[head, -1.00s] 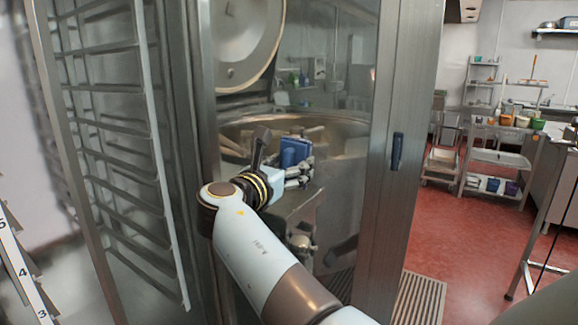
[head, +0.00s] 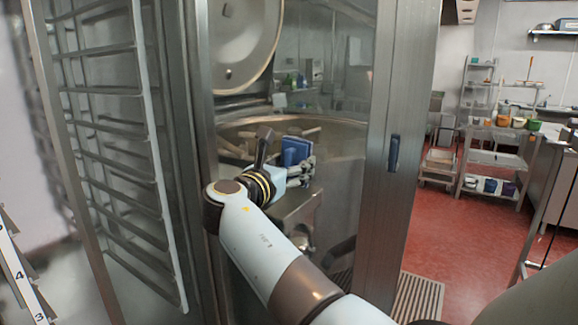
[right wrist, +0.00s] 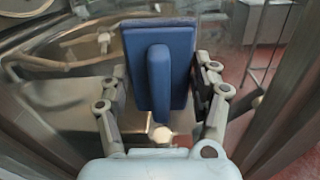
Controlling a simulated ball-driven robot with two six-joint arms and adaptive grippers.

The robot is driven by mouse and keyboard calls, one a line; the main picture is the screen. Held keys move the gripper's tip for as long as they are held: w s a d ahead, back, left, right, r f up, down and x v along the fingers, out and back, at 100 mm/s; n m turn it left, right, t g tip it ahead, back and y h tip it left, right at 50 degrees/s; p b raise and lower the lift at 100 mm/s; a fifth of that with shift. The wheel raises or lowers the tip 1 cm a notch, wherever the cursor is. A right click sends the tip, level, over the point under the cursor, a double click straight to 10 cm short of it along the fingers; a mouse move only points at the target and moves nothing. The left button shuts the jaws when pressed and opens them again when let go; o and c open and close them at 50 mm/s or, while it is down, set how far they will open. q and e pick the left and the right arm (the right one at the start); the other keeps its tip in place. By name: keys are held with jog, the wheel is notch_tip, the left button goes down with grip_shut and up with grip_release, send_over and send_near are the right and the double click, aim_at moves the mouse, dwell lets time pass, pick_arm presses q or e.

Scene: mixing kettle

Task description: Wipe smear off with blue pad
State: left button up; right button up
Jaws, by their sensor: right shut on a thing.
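The blue pad (head: 295,150) is held in my right gripper (head: 299,168), in front of the steel and glass front of the kettle cabinet. In the right wrist view the blue pad (right wrist: 158,62) faces me with its raised handle, and the fingers of my right gripper (right wrist: 160,85) close on it from both sides. The mixing kettle (head: 335,122) with its steel rim shows behind the pad. No smear can be made out in either view. My left gripper does not show.
A round lid (head: 240,45) stands raised above the kettle. A steel post with a dark handle (head: 394,153) is right of the pad. A wire rack (head: 110,130) stands close on the left. Red floor (head: 450,235) lies open at the right.

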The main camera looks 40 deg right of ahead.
jog(key=shift+s+d+p, duration=0.3)
jog(key=shift+s+p, duration=0.3)
jog(key=shift+p, duration=0.05)
jog(key=shift+s+d+p, duration=0.3)
jog(key=shift+s+p, duration=0.3)
jog(key=shift+s+d+p, duration=0.3)
jog(key=shift+s+p, duration=0.3)
jog(key=shift+p, duration=0.05)
